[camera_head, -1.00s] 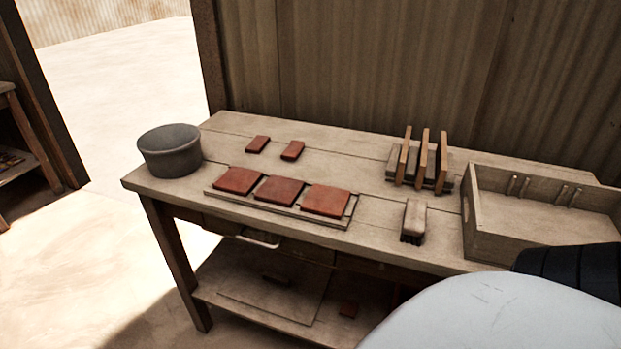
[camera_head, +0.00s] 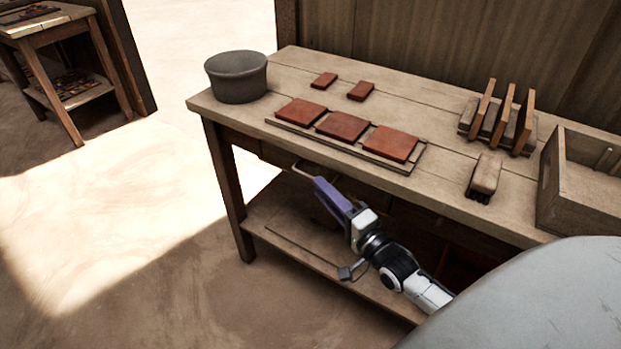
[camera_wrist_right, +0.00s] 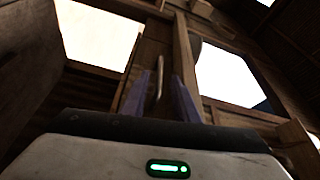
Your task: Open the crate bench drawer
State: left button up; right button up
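The crate bench drawer (camera_head: 246,143) is set under the worktop, and its front looks flush with the bench. Its pale bar handle (camera_head: 303,168) sticks out below the front edge. My right gripper (camera_head: 319,183) reaches up to the handle from the lower right, with purple fingers at the bar. In the right wrist view the two fingers (camera_wrist_right: 159,95) stand apart, with the handle (camera_wrist_right: 157,78) between them and gaps visible on both sides. My right arm hides part of the area under the worktop. My left gripper is not in view.
The bench top (camera_head: 440,190) holds a grey pot (camera_head: 236,80), red tiles (camera_head: 342,126) on a board, a wooden rack (camera_head: 497,122), a brush (camera_head: 484,176) and a wooden crate (camera_head: 580,190). A lower shelf (camera_head: 285,225) lies below my arm.

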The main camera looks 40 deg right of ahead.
aim_at(310, 176)
jog(key=w, duration=0.6)
jog(key=shift+r, duration=0.2)
grip_shut()
dwell(1.1)
